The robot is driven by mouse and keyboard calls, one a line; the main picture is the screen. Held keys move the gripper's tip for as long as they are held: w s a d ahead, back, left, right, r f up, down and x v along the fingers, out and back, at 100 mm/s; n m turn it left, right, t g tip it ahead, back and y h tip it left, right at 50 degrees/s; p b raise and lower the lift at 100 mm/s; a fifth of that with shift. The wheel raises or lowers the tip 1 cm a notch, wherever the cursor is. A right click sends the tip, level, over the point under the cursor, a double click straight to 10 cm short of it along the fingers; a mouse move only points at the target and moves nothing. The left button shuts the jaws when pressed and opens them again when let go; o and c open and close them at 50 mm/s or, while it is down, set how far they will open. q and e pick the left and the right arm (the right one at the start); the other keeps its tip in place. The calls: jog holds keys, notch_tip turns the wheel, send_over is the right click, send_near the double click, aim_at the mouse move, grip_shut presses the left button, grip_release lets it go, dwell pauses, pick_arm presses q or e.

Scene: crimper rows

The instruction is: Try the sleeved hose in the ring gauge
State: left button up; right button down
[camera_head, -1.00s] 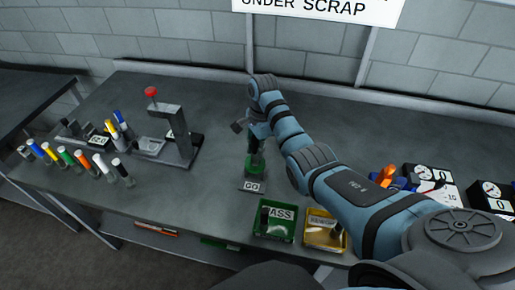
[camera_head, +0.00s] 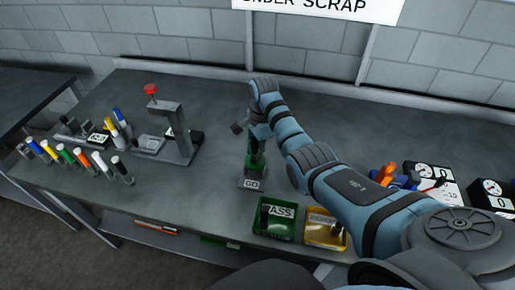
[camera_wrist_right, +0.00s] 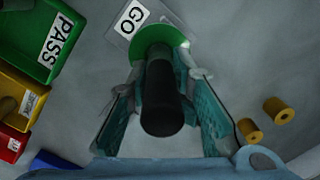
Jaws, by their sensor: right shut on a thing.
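My right gripper (camera_wrist_right: 168,108) is shut on a dark sleeved hose (camera_wrist_right: 163,103), which lies between its two teal fingers. The hose's near end is black and its far part is greyer. The ring gauge (camera_head: 254,166) is green on a base with a GO label, near the front of the bench. Its green ring also shows in the right wrist view (camera_wrist_right: 180,41). The hose's far end overlaps the ring in that view; I cannot tell how deep it sits in it. In the head view my arm and gripper hide most of the hose. My left gripper is not in view.
The right wrist view adds a red bin (camera_wrist_right: 10,148) and two brass-coloured cylinders (camera_wrist_right: 278,110). A crimper (camera_head: 178,135) and several coloured hoses (camera_head: 78,160) stand left.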

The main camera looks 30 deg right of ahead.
jog(key=shift+f+b, duration=0.45)
jog(key=shift+f, duration=0.55)
dwell(0.8)
jog(key=c, duration=1.1)
grip_release()
jog(key=shift+r, duration=0.1)
jog(key=r, duration=0.7)
jog(key=shift+s+d+r, duration=0.1)
jog(key=shift+d+r, duration=0.1)
jog(key=shift+d, duration=0.05)
